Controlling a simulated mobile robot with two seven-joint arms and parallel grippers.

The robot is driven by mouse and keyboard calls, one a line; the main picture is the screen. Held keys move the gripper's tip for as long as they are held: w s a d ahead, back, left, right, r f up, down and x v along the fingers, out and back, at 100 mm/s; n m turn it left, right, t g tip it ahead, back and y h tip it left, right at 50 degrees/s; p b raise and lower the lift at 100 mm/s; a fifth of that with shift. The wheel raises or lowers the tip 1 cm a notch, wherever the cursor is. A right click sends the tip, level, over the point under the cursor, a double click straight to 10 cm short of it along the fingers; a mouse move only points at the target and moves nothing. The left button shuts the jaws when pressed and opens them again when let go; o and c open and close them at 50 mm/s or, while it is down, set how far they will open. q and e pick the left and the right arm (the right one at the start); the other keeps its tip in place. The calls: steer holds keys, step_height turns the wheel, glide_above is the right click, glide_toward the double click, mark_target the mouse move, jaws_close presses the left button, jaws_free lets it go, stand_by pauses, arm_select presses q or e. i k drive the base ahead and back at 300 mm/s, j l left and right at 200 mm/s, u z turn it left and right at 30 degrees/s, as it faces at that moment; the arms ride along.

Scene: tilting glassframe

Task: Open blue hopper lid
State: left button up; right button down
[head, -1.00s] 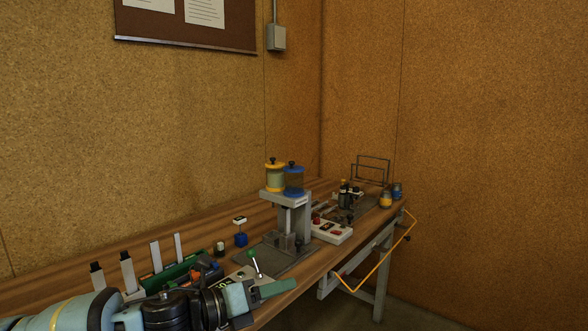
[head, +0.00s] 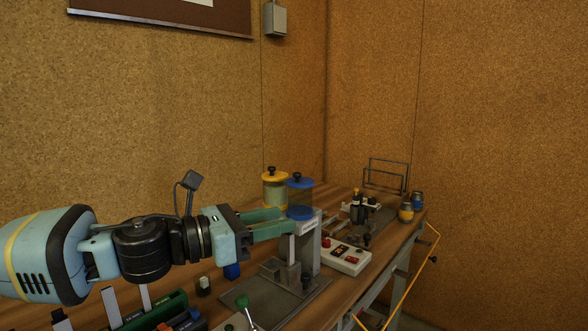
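The hopper stands on a grey machine (head: 307,250). My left gripper (head: 288,220) comes in from the left, with its green fingers pointing right. The two fingers look apart, with nothing visible between them. In the picture its tips are just left of the hopper's base, below the lid; I cannot tell whether they touch the machine. My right gripper is not in view.
A yellow-lidded hopper (head: 275,190) stands just left of the blue one. A white control box (head: 345,256) with red buttons is to the right. A green-knobbed lever (head: 243,303) stands in front. Two small jars (head: 406,212) are at the far right.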

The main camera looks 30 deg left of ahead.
mark_target(298, 181)
steer(key=i+j, duration=0.55)
steer(key=j, duration=0.15)
steer(key=i, duration=0.25)
